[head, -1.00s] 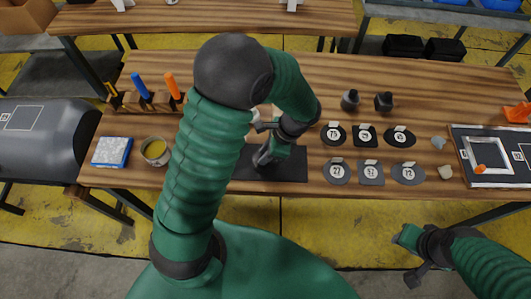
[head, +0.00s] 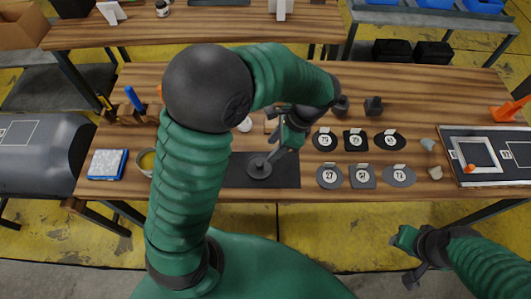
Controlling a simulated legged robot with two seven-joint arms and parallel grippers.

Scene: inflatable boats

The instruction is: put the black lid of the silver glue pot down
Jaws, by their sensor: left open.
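The black lid (head: 259,167), a round dark disc with a knob on top, lies flat on the black mat (head: 288,175) near the front edge of the table. My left gripper (head: 273,155) is open, just above and to the right of the lid's knob, and looks clear of it. The pot with yellow contents (head: 147,162) stands uncovered at the left; my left arm hides its right part. My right gripper (head: 408,257) hangs at the lower right, in front of the table and away from the lid; its jaw opening is unclear.
Numbered dark pieces (head: 363,176) lie in two rows right of the mat. A blue-edged box (head: 108,164) is at the left, beside the pot. A framed board (head: 488,178) lies at the right. My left arm covers much of the left-centre.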

